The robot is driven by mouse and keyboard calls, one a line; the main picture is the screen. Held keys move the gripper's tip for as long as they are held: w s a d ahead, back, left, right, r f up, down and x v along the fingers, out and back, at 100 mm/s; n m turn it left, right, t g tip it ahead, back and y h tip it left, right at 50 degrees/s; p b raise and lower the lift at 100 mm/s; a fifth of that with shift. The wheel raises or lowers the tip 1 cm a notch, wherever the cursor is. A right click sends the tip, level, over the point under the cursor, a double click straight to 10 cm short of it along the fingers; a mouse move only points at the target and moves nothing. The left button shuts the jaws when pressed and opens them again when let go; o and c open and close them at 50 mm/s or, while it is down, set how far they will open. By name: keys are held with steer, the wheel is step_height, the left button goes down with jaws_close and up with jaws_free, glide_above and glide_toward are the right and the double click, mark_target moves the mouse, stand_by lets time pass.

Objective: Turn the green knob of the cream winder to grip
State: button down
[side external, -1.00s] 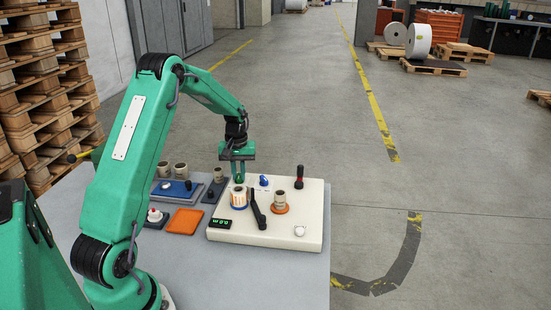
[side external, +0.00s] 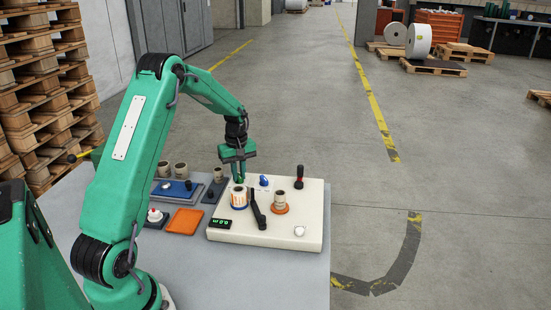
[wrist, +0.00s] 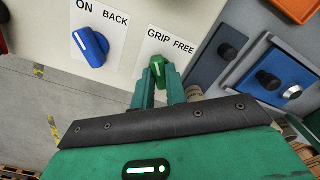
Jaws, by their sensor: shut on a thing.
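The cream winder (side external: 262,236) stands on the table in the side view. Its green knob (wrist: 158,70) shows in the wrist view, below the words GRIP and FREE. The knob's pale-marked end points up the picture, closer to GRIP, at left, than to FREE, at right. My gripper (wrist: 161,82) is shut on the green knob, one finger on each side. In the side view my gripper (side external: 239,179) reaches down to the winder's back left corner, and its fingers largely hide the knob there.
A blue knob (wrist: 90,46) marked ON and BACK sits beside the green one. An orange tray (side external: 184,221) and blue-grey units (side external: 176,190) stand at left.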

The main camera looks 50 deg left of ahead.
mark_target(239, 175)
steer(key=shift+r, duration=0.1)
steer(key=c, duration=1.4)
jaws_free()
steer(key=shift+c, duration=0.2)
steer(key=shift+r, duration=0.1)
step_height(239, 175, up, 7)
steer(key=shift+r, duration=0.3)
